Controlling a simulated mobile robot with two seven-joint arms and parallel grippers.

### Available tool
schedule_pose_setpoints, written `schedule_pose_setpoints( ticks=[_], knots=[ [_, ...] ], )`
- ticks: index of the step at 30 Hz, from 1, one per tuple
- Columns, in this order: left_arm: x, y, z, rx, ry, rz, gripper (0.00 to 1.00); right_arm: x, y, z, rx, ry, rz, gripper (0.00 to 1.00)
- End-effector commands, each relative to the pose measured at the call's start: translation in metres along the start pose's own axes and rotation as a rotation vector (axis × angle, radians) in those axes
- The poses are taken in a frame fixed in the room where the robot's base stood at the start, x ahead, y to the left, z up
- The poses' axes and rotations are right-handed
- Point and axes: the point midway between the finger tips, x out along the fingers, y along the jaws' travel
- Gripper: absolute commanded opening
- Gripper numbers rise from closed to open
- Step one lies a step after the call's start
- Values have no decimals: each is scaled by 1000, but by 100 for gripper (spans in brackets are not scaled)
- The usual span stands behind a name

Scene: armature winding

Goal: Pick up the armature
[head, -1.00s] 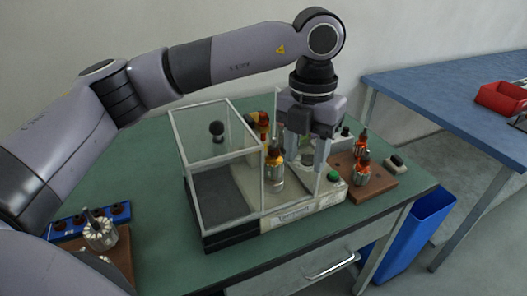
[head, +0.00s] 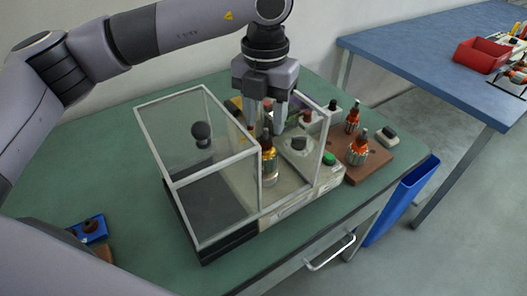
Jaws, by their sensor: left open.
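An armature (head: 268,165) with a dark shaft, orange winding and silvery lower part stands upright in the winding machine (head: 300,202), behind a clear panel. My left gripper (head: 268,128) points down from above, open, with its fingertips around or just above the armature's top end. I cannot tell whether they touch it. Two more armatures, one at the back (head: 352,118) and one nearer (head: 358,150), stand on a brown wooden block (head: 372,164) right of the machine. My right gripper is not in view.
The machine's clear guard box (head: 200,185) stands left of the armature, its frame edges close to my left gripper. A green button (head: 329,159) sits on the machine's front right. A blue rack (head: 92,230) is at the lower left. The green table (head: 95,150) is clear at left.

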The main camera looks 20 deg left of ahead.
Motion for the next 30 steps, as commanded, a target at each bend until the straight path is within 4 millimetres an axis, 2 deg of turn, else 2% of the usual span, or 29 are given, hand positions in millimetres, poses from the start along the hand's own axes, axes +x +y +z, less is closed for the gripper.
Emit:
schedule_pose_setpoints(
  ticks=[9, 18, 19, 23, 30],
  knots=[
    [44, -3, -2, -1, 2, 0, 46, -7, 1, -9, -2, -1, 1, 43],
    [51, -3, -2, 0, -1, 0, 46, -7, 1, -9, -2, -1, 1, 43],
    [51, -3, -2, 0, -1, 0, 43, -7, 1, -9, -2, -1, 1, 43],
    [51, -3, -2, 0, 0, 0, 0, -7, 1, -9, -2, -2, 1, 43],
    [52, -3, -2, 1, 2, 0, 0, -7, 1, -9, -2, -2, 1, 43]
  ],
)
